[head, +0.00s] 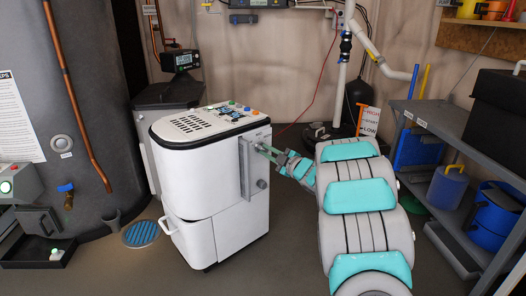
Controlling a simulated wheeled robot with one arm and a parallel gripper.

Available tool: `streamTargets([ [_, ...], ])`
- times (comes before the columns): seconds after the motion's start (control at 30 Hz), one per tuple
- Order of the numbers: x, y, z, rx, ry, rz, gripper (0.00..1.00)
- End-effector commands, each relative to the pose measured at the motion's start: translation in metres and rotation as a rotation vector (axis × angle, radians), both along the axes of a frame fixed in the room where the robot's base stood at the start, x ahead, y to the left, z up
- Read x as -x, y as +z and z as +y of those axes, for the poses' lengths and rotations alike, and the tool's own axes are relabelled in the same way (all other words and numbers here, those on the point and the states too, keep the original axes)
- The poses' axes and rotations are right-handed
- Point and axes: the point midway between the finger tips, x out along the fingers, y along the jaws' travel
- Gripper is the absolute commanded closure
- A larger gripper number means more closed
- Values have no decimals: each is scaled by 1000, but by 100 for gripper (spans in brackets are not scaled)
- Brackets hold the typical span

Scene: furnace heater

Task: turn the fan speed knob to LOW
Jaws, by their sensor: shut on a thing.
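A white heater unit (188,200) stands on the floor in the middle of the head view. A grey panel (247,178) is fixed to its right side. My gripper (264,149) reaches in from the right and is shut on the upper knob at this panel; its fingers largely hide the knob and its pointer. A dark lower knob (261,184) sits below, apart from my fingers. No label is readable on the panel. A white sign (370,121) behind my arm carries words, with LOW at the bottom.
A large grey tank (62,110) with a copper pipe stands at the left. A grey shelf (440,121) with blue containers and a black box stands at the right. A round blue floor grate (141,234) lies left of the heater. Some floor in front is clear.

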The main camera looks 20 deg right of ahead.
Motion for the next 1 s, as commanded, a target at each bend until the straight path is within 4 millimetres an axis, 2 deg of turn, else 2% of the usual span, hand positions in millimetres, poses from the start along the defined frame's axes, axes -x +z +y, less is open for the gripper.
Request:
streamTargets([
  [0.37, 0, -1, -1, 50, -2, -16, 100],
  [0.5, 0, -1, -1, 129, 0, -44, 100],
  [0.53, 0, 0, 0, 129, 0, -44, 80],
  [0.8, 0, 0, 0, 125, 0, -44, 50],
  [0.87, 0, 0, 0, 125, 0, -44, 45],
  [1.0, 0, 0, 0, 124, 0, -44, 45],
])
